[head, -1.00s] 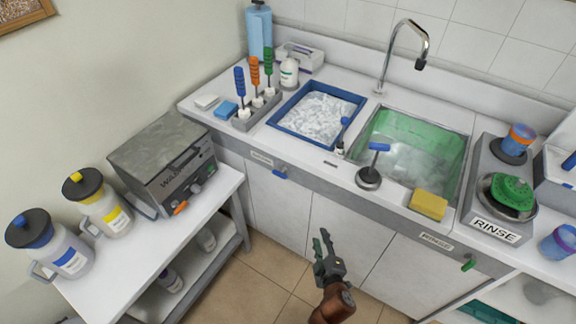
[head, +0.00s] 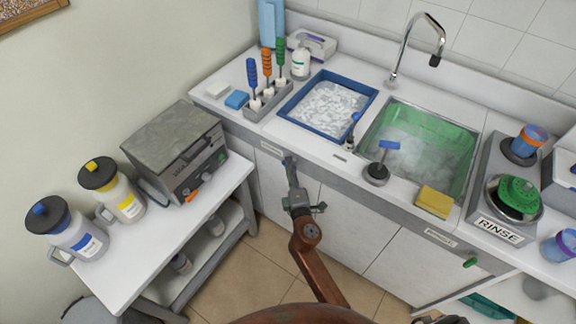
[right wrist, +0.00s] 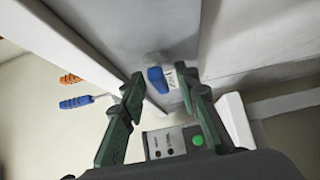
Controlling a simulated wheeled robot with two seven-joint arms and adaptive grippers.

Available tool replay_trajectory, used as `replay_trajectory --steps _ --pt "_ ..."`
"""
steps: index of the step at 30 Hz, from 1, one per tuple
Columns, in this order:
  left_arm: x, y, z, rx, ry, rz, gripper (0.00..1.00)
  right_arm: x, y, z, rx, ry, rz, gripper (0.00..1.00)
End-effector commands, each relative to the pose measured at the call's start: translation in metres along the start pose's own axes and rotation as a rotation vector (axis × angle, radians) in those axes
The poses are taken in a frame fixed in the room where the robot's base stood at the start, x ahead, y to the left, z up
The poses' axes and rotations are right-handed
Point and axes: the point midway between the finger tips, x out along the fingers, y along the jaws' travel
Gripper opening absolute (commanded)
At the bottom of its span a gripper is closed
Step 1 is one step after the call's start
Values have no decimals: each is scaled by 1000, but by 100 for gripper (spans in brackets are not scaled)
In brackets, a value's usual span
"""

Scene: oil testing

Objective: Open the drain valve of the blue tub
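The blue tub (head: 292,108), filled with white foam, is set in the white counter left of the sink. Its drain valve handle (right wrist: 157,80) is a small blue lever on the front panel, beside a white label (right wrist: 173,78). The label also shows in the head view (head: 270,148). My right gripper (head: 290,170) is raised in front of that panel and hides most of the handle there. In the right wrist view, my right gripper (right wrist: 159,79) is open and empty; the handle appears between the fingertips, and I cannot tell whether they touch it. My left gripper is not in view.
A white side table (head: 150,250) with a grey machine (head: 175,150) and two jugs stands at the left. The rinse sink (head: 470,175) has a green valve handle (head: 470,262) below. Floor between table and cabinets is free.

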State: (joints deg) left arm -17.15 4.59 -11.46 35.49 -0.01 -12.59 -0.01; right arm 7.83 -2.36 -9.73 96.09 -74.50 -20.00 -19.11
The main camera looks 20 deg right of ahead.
Motion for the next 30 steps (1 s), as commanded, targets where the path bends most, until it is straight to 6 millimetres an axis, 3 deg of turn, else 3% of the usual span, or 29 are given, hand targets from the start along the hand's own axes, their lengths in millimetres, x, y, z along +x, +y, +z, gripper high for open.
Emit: replay_trajectory --steps 12,24,30 --pt "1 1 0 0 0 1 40 11 0 -2 0 3 0 29" --pt "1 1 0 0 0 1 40 11 0 -3 1 4 -1 1" --pt "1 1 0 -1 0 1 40 11 0 -3 1 4 -1 0"
